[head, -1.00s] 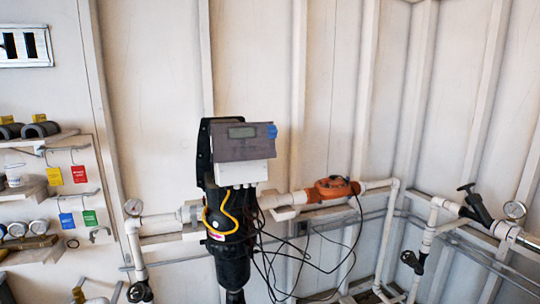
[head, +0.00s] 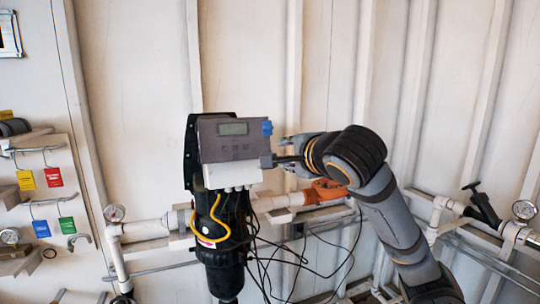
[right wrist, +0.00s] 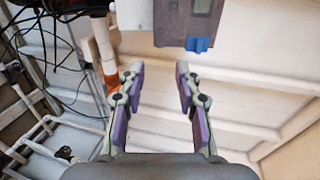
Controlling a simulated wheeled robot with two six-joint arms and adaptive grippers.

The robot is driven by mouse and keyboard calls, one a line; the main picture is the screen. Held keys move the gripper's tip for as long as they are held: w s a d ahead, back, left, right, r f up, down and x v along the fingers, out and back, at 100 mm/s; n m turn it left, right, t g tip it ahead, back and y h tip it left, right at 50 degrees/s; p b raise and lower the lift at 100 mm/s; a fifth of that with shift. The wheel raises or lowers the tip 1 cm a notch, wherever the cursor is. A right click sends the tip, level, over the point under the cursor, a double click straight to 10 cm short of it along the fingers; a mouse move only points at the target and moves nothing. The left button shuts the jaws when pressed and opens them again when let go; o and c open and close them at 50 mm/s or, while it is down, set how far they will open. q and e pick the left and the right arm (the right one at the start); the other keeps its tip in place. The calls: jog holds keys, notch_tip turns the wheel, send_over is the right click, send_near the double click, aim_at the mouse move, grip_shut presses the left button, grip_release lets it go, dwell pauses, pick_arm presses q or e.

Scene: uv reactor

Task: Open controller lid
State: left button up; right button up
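The controller (head: 232,175) is a white box with a grey lid (head: 222,150) over its upper front, on the wall in the head view. The lid looks shut, with a small display showing in it and a blue tab (head: 267,127) at its right edge. My right gripper (head: 280,158) is just right of the controller, below the tab. In the right wrist view the right gripper (right wrist: 158,70) is open and empty, with the blue tab (right wrist: 198,44) ahead of its fingers. Contact with the controller cannot be told. My left gripper is not in view.
A black housing (head: 223,270) with a yellow cable hangs below the controller. Loose black cables (head: 275,265) droop at its right. An orange pipe fitting (head: 330,189) is partly behind my right arm. Shelves with coloured tags (head: 53,177) stand at the left. The wall above is clear.

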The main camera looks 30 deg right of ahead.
jog(key=p+x, duration=0.5)
jog(key=x, duration=0.5)
jog(key=shift+w, duration=0.25)
jog(key=shift+f, duration=0.1)
grip_shut()
